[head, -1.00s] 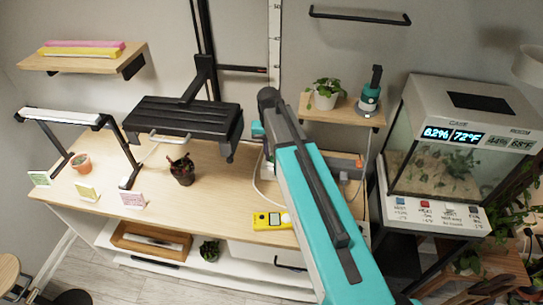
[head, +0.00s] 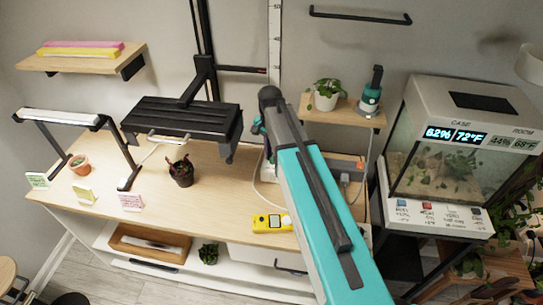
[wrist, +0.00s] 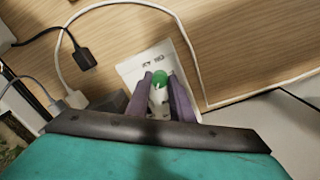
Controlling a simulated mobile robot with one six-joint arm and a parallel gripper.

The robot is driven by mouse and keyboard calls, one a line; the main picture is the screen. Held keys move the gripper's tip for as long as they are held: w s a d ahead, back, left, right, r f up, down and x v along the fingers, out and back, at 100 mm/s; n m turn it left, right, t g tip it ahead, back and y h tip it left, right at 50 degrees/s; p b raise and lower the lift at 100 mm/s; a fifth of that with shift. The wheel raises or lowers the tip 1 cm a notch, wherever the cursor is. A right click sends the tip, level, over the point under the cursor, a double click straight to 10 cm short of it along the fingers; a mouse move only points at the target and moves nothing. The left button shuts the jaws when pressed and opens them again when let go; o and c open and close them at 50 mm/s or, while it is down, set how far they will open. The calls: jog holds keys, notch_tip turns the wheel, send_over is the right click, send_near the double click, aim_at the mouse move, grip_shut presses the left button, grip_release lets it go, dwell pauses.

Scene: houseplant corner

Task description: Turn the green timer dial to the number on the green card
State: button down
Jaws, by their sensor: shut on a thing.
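In the wrist view the two purple fingers of my gripper (wrist: 165,97) are shut on a green dial (wrist: 161,79) on a white timer plate (wrist: 133,70). Part of the dial shows green between the fingertips; the rest is hidden by the fingers. Small dark print shows on the plate above the dial, too small to read. In the head view my arm hides the dial and most of the plate. The green card (head: 38,181) stands at the left front end of the bench; its number is too small to read.
A yellow card (head: 83,195) and a pink card (head: 131,202) stand along the bench front. A yellow meter (head: 272,223) lies near the front edge. Beside the timer, a white cable (wrist: 62,70) and a black plug (wrist: 88,59) lie on the wood.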

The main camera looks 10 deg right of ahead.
aim_at(271, 158)
jog(key=shift+w+r, duration=0.1)
dwell(0.3)
jog(key=c, duration=1.6)
grip_release()
jog(key=shift+o, duration=0.2)
jog(key=shift+r, duration=0.1)
notch_tip(271, 158, up, 14)
jog(key=b, duration=0.3)
jog(key=shift+w+a+f, duration=0.2)
jog(key=shift+f, duration=0.05)
jog(key=shift+r, duration=0.1)
